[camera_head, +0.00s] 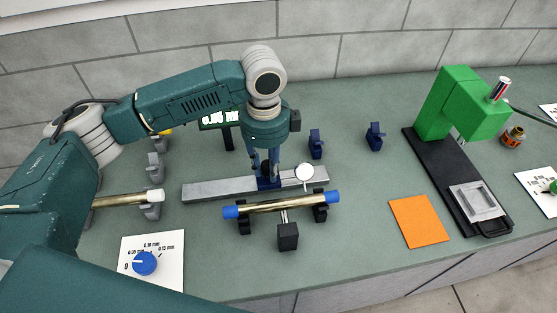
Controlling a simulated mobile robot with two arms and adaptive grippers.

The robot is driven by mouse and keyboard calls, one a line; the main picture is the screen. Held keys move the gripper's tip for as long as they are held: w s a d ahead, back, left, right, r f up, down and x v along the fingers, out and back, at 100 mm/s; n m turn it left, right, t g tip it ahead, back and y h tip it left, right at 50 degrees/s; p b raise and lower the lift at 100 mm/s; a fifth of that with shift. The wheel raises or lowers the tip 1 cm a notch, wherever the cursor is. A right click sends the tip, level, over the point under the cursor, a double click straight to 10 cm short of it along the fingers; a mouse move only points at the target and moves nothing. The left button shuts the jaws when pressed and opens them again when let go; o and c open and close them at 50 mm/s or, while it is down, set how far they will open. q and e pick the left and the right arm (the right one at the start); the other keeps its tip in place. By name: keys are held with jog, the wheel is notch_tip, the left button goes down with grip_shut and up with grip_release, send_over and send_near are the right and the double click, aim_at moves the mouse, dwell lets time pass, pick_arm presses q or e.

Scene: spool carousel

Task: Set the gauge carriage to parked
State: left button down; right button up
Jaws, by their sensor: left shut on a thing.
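The gauge carriage (268,184) is a small dark blue block on a long grey rail (215,190). A round white dial gauge (304,173) stands to its right, over the rail's front edge. My left gripper (266,175) points down from above and is shut on the carriage, hiding most of it. A brass rod with blue ends (285,204) lies across black supports in front of the rail. A display with green digits (220,120) stands behind, partly hidden by my left arm. My right gripper is not in view.
Blue brackets (316,143) stand behind the rail. Grey brackets (154,165) and another rod (125,199) are at left. A blue knob (145,263) sits on a marked white plate at front left. An orange sheet (419,221) and a green press (450,105) are at right.

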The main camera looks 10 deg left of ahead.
pick_arm(q)
jog(key=s+a+p, duration=0.1)
jog(key=a+p, duration=0.1)
jog(key=a, duration=0.2)
jog(key=s+a+p, duration=0.2)
jog(key=a, duration=0.2)
jog(key=s+a+p, duration=0.2)
jog(key=a, duration=0.2)
jog(key=shift+s+a+r, duration=0.1)
jog(key=shift+a+r, duration=0.1)
jog(key=shift+a, duration=0.1)
jog(key=shift+s+a+f, duration=0.15)
jog(key=shift+s+a, duration=0.05)
jog(key=shift+a, duration=0.35)
jog(key=c, duration=1.7)
grip_release()
jog(key=shift+o, duration=1.2)
notch_tip(320, 180, up, 12)
jog(key=shift+s+d, duration=0.1)
